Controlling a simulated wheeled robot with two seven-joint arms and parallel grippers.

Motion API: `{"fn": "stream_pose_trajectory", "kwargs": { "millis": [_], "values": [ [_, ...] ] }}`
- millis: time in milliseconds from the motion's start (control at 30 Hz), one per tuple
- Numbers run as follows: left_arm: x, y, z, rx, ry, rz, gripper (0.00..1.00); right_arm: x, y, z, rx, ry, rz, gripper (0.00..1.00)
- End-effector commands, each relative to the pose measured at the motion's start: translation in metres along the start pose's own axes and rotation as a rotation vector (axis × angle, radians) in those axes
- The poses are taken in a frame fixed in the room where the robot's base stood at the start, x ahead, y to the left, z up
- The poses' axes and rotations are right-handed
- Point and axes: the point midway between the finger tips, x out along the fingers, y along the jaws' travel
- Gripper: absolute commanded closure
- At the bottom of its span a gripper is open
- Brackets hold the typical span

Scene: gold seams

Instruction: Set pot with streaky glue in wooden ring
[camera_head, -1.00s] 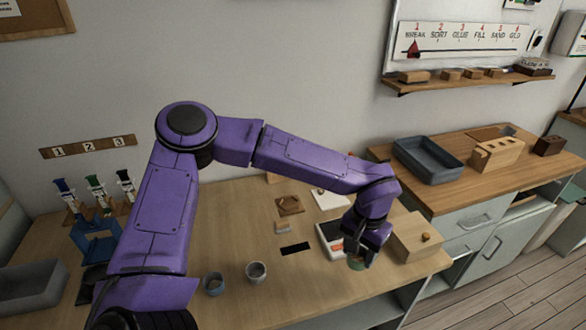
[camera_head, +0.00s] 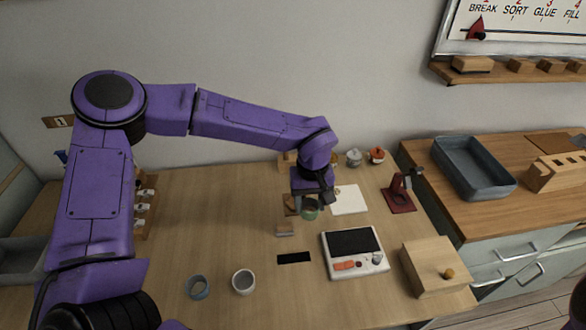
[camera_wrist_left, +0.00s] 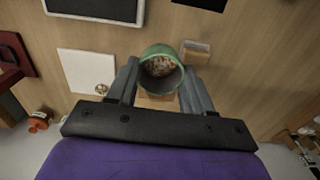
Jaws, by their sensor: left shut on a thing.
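My left gripper (camera_head: 312,197) is shut on a green pot (camera_head: 310,210) and holds it upright over the back middle of the table. In the left wrist view the pot (camera_wrist_left: 161,66) sits between the two fingers (camera_wrist_left: 160,88), with brown, streaky contents inside. A brown wooden piece (camera_head: 290,203), which looks like the wooden ring, is just left of the pot and partly hidden by the gripper. In the left wrist view, wood (camera_wrist_left: 152,102) shows just below the pot, mostly covered. I cannot tell the pot's height above it. My right gripper is not in view.
A small block (camera_head: 285,229) and black strip (camera_head: 293,258) lie in front. A white sheet (camera_head: 348,200), scale (camera_head: 355,254), wooden box (camera_head: 437,267) and red stand (camera_head: 399,196) are to the right. Two cups (camera_head: 198,287) (camera_head: 243,282) stand at the front left.

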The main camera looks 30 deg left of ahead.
Motion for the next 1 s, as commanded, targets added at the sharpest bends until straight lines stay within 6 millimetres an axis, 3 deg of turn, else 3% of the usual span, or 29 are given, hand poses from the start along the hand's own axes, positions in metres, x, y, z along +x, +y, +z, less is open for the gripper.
{"fn": "stream_pose_trajectory", "kwargs": {
  "millis": [700, 867, 900, 1000],
  "values": [
    [0.004, -0.01, -0.08, -2.683, 0.003, 0.004, 0.78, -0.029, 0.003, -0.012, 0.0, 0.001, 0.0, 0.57],
    [0.003, -0.011, -0.095, -3.106, 0.002, 0.004, 0.78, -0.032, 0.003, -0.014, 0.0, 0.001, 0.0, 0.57],
    [0.002, -0.012, -0.097, 3.112, -0.002, -0.005, 0.78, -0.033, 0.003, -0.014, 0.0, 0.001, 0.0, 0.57],
    [0.003, -0.012, -0.1, 3.015, -0.001, -0.002, 0.78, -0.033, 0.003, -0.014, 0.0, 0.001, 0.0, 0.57]
  ]
}}
